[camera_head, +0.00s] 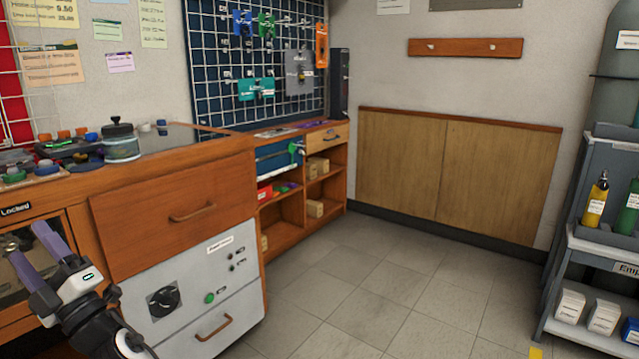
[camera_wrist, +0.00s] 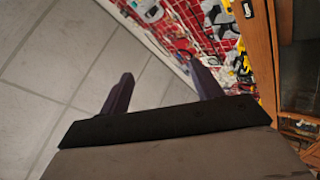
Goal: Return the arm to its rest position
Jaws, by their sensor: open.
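My gripper (camera_head: 33,250) is at the lower left in the head view, in front of the wooden cabinet with the "Locked" label. Its two purple-grey fingers are spread apart with nothing between them. In the wrist view the gripper (camera_wrist: 160,90) also shows open and empty, with floor tiles and a red grid panel (camera_wrist: 178,35) behind it. My forearm is largely outside the head view, so the full arm pose is hidden.
A wooden drawer (camera_head: 170,200) and a grey panel with a dial (camera_head: 163,300) stand close to the right of my gripper. A grey shelf cart (camera_head: 600,240) stands at the right. The tiled floor (camera_head: 390,290) between is clear.

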